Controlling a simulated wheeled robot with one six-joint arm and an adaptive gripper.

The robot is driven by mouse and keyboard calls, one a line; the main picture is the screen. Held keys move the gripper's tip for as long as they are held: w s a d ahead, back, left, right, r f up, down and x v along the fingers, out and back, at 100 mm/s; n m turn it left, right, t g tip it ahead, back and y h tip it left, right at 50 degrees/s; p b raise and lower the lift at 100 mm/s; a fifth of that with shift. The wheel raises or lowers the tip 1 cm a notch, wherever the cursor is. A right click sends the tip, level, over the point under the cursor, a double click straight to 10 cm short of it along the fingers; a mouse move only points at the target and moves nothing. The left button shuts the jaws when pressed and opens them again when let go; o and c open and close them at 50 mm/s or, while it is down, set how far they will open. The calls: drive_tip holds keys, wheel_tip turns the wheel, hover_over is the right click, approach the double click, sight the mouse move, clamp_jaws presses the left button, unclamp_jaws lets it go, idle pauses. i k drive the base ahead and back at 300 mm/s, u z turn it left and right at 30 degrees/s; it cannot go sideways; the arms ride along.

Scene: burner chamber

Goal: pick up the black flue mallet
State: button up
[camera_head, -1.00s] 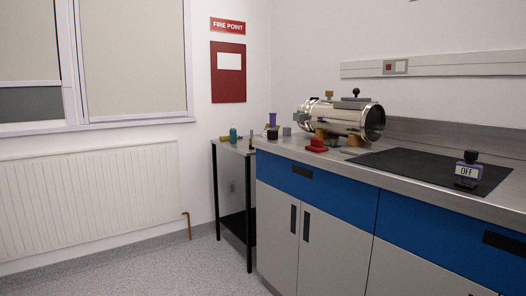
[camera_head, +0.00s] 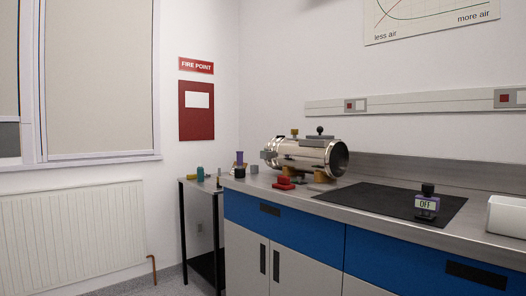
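I cannot clearly make out the black flue mallet; the small things at the far left are too small to tell. On the narrow side table (camera_head: 189,186) stand a teal cylinder (camera_head: 200,174), a small yellow thing (camera_head: 190,177) and a thin upright dark piece (camera_head: 219,178). At the left end of the counter stands a small black piece (camera_head: 239,171) with a purple piece (camera_head: 239,158) above it. My gripper is not in view.
A shiny metal chamber (camera_head: 297,157) lies on the counter, with a red block (camera_head: 283,184) in front. A white tray (camera_head: 506,219) is at the right edge. Floor shows at lower left.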

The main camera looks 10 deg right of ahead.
sight(239, 172)
drive_tip(key=u, duration=0.3)
drive_tip(key=i, duration=1.3)
drive_tip(key=u, duration=0.05)
